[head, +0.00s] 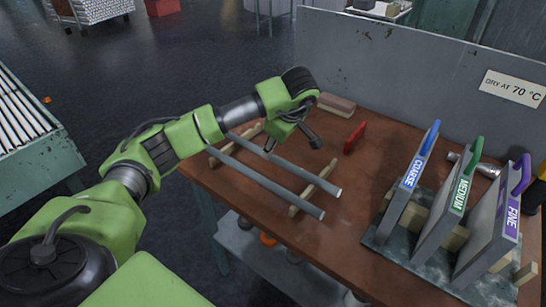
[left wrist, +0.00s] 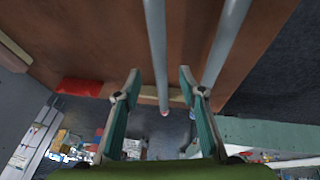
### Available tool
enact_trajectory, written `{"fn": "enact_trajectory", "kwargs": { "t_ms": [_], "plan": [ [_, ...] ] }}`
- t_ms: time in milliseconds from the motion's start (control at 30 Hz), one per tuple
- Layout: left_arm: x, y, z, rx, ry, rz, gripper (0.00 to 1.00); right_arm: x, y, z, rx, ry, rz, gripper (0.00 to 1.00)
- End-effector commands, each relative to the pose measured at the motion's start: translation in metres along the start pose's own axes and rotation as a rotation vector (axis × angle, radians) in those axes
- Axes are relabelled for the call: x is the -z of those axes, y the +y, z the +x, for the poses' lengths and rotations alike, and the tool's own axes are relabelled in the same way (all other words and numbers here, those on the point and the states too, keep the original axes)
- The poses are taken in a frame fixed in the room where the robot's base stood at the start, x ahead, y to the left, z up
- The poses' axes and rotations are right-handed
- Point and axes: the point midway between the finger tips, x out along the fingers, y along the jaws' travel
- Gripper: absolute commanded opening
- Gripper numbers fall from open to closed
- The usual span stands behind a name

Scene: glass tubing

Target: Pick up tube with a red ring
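Two grey tubes lie side by side across wooden strips on the brown table: a near tube (head: 265,181) and a far tube (head: 300,172). My left gripper (head: 292,138) is over the far tube's side of the pair. In the left wrist view its two fingers (left wrist: 157,92) are apart, with one tube (left wrist: 157,50) showing between them and the other tube (left wrist: 226,40) to the right. A small reddish spot shows at the end of the tube between the fingers. I cannot make out a clear red ring. My right gripper does not show clearly.
Panels labelled COARSE (head: 410,175), MEDIUM (head: 455,205) and FINE (head: 490,235) stand in a rack at the right. A red block (head: 355,138) and a brown block (head: 337,104) lie farther back. A grey wall (head: 400,65) with a sign closes the back.

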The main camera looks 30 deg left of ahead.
Motion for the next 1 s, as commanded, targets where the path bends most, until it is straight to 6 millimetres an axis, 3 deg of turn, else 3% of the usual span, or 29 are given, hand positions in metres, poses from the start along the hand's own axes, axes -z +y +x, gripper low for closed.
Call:
{"fn": "enact_trajectory", "kwargs": {
  "t_ms": [167, 300, 500, 700, 733, 867, 1000],
  "plan": [
    [0.001, -0.001, 0.013, 0.004, -0.002, -0.001, 0.37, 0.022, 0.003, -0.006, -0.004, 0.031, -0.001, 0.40],
    [0.004, -0.001, 0.034, 0.005, -0.001, 0.000, 0.37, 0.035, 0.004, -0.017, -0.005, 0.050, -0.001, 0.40],
    [0.003, 0.000, 0.054, 0.000, -0.001, -0.001, 0.37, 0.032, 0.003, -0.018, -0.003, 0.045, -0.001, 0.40],
    [0.003, 0.000, 0.056, -0.002, -0.002, 0.000, 0.37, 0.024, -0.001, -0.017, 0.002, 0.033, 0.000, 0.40],
    [0.003, 0.000, 0.055, -0.002, -0.002, 0.000, 0.35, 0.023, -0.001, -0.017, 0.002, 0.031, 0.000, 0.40],
    [0.003, 0.000, 0.055, -0.002, -0.002, 0.000, 0.01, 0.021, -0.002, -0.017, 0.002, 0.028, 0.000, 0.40],
    [0.003, 0.001, 0.055, -0.002, -0.002, 0.000, 0.00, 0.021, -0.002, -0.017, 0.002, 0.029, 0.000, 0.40]
  ]
}}
